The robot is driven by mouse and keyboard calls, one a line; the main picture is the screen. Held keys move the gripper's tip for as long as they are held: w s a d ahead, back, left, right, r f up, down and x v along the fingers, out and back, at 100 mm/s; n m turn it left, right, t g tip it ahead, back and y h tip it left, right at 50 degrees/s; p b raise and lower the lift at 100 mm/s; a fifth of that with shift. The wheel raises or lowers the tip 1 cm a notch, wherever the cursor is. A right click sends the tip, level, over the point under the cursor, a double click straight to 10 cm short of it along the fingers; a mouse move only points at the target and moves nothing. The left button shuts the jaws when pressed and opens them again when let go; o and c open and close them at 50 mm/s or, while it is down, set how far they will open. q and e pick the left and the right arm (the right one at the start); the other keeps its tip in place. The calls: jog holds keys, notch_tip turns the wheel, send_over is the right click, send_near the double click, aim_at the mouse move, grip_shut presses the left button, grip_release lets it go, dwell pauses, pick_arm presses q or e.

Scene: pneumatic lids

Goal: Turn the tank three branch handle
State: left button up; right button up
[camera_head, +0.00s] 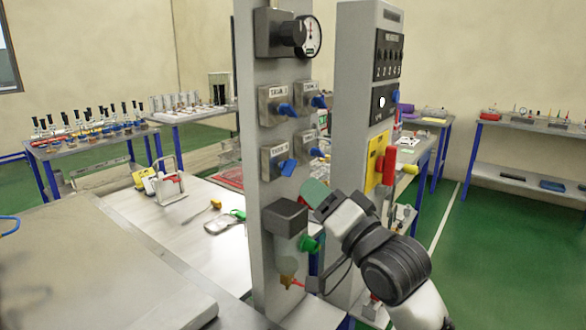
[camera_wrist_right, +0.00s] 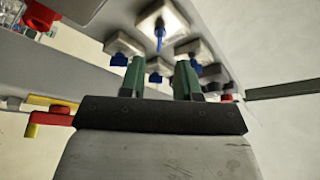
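A grey upright panel (camera_head: 255,225) in the head view carries several grey boxes with blue handles. The lower left box has a label that seems to read tank 3, and its blue handle (camera_head: 287,167) points up and right. My right gripper (camera_head: 315,194) has green fingers and is below and right of this handle, apart from it. In the right wrist view my right gripper (camera_wrist_right: 159,78) is open, its fingers spread and nothing held. Several blue handles (camera_wrist_right: 160,38) show beyond the fingers; I cannot tell which is tank three there. My left gripper is not in view.
A gauge (camera_head: 311,37) sits above the handles. A dark-capped filter unit (camera_head: 286,215) with a green part is just below, close to my right gripper. A second column (camera_head: 352,110) with a red handle (camera_head: 388,166) stands to the right. A white table (camera_head: 150,220) is at left.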

aim_at(292, 172)
jog(key=p+x, duration=0.1)
jog(key=x, duration=0.6)
jog(key=shift+w+a, duration=0.1)
jog(key=shift+w, duration=0.05)
grip_shut()
